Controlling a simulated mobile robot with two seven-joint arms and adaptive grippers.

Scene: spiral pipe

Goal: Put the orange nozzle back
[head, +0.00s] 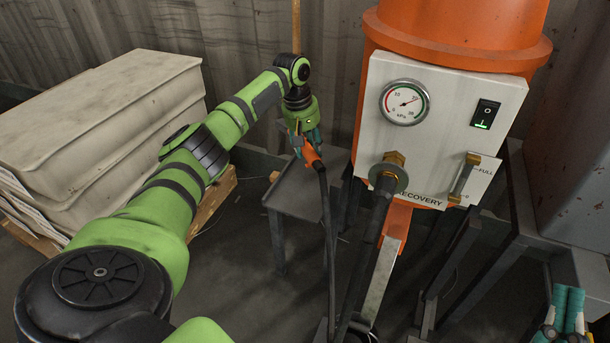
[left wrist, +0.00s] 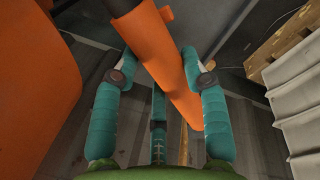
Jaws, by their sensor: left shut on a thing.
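The orange nozzle (head: 311,154) is held by my left gripper (head: 306,140), above and beside a small grey metal stand. In the left wrist view the nozzle (left wrist: 160,60) lies slantwise between the teal fingers of the left gripper (left wrist: 158,66), its narrow end toward the palm. A dark hose (head: 329,230) hangs from the nozzle toward the floor. My right gripper (head: 566,312) is at the lower right corner, partly cut off, away from the nozzle. Its teal fingers look close together, but their closure is unclear.
The grey stand (head: 297,190) is just below the nozzle. An orange tank (head: 450,35) with a white gauge panel (head: 443,110) and a thick hose stands to the right. Pale stacked slabs (head: 100,120) on a wooden pallet are at left. A corrugated wall closes the back.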

